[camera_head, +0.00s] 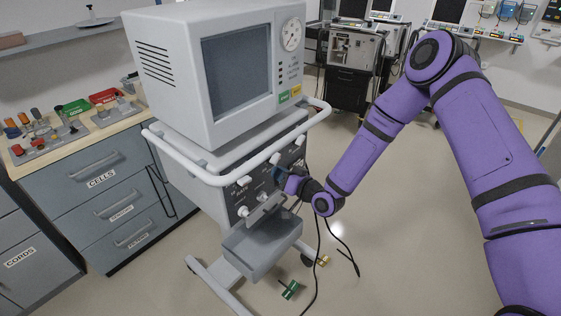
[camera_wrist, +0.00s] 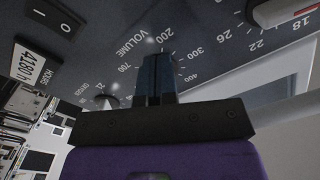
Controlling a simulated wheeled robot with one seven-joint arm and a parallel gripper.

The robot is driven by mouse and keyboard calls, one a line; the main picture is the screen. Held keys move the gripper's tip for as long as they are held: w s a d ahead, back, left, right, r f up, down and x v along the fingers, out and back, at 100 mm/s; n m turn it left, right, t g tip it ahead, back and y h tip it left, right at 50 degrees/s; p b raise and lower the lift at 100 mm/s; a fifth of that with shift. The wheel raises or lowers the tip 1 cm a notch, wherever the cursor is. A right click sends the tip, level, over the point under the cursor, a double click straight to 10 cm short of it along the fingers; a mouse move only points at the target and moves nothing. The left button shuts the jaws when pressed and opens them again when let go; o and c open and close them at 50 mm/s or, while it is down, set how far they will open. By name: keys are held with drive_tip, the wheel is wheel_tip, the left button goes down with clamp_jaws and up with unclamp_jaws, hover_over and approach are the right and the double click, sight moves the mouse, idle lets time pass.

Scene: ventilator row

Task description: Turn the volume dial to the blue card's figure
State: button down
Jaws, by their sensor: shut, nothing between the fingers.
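The ventilator (camera_head: 205,70) stands at the left centre in the head view, with its dark control panel (camera_head: 235,200) below the rail. My gripper (camera_head: 283,175) is at this panel, its fingers pointing at it. In the wrist view my gripper (camera_wrist: 155,75) has its dark blue fingers together and empty in front of the volume scale (camera_wrist: 130,45). The figures 200, 300, 400 and 700 show around them. The volume dial itself is hidden behind the fingers, so its setting and any contact cannot be told. I cannot make out a blue card in either view.
A white knob with a red mark (camera_wrist: 290,10) lies right of the fingers, and a switch (camera_wrist: 57,15) to the left. A grey tray (camera_head: 262,245) juts out below the panel. Cables hang beside my wrist.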

drive_tip(key=shift+w+a+r, duration=0.3)
drive_tip(key=shift+r, duration=0.05)
idle(0.3)
drive_tip(key=shift+w+d+f, duration=0.15)
drive_tip(key=shift+w+d+f, duration=0.25)
drive_tip(key=shift+d+f, duration=0.05)
drive_tip(key=shift+f, duration=0.3)
idle(0.5)
drive_tip(key=shift+s+d+f, duration=0.1)
drive_tip(key=shift+s+f, duration=0.05)
drive_tip(key=shift+f, duration=0.1)
drive_tip(key=v, duration=0.6)
idle(0.5)
